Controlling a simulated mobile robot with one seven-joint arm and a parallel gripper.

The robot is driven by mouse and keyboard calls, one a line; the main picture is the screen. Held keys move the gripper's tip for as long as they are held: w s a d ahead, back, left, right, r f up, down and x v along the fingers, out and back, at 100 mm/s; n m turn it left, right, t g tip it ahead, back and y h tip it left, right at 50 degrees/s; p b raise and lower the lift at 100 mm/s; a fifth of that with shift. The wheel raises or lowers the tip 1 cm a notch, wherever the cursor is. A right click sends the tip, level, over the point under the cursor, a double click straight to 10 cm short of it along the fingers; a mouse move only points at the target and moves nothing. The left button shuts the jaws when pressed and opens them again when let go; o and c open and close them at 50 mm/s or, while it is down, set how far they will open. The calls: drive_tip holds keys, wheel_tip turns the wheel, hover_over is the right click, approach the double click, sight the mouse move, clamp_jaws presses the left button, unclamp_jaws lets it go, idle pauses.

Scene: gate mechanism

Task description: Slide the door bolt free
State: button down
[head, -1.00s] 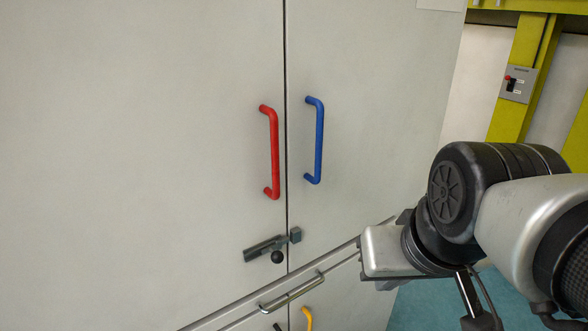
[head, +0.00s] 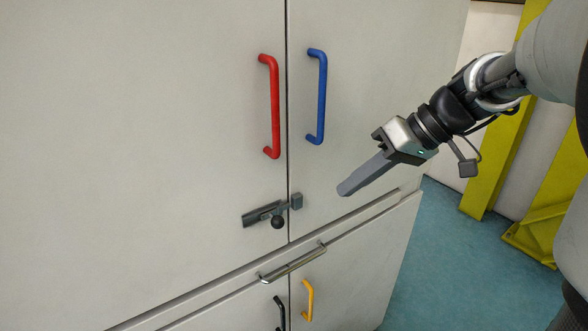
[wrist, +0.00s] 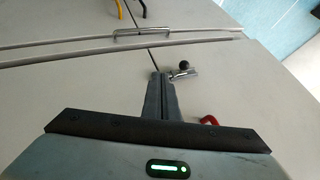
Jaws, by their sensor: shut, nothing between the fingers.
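The door bolt (head: 258,215) is a short grey bar on the left upper door, with a round black knob (head: 277,222) hanging at its right end. A grey keeper block (head: 296,201) sits on the right door just past the seam, and the bar appears to reach it. My gripper (head: 345,190) is shut and empty, its grey fingers pointing down-left, to the right of the keeper and apart from it. In the wrist view my shut fingers (wrist: 160,78) reach toward the bolt, whose knob (wrist: 184,65) shows just right of the tips; the fingers hide the keeper.
Above the bolt are a red handle (head: 273,105) on the left door and a blue handle (head: 319,95) on the right door. Below are a chrome bar handle (head: 292,262), a yellow handle (head: 308,300) and a black handle (head: 279,312). Open teal floor (head: 440,260) lies at the right.

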sight(282, 222)
drive_tip(key=shift+s, duration=0.1)
drive_tip(key=a+f, duration=0.7)
drive_tip(key=a, duration=0.2)
drive_tip(key=shift+a+p, duration=0.35)
drive_tip(key=shift+p, duration=0.1)
drive_tip(key=s+a+b, duration=0.2)
drive_tip(key=a, duration=0.1)
drive_tip(key=shift+a, duration=0.25)
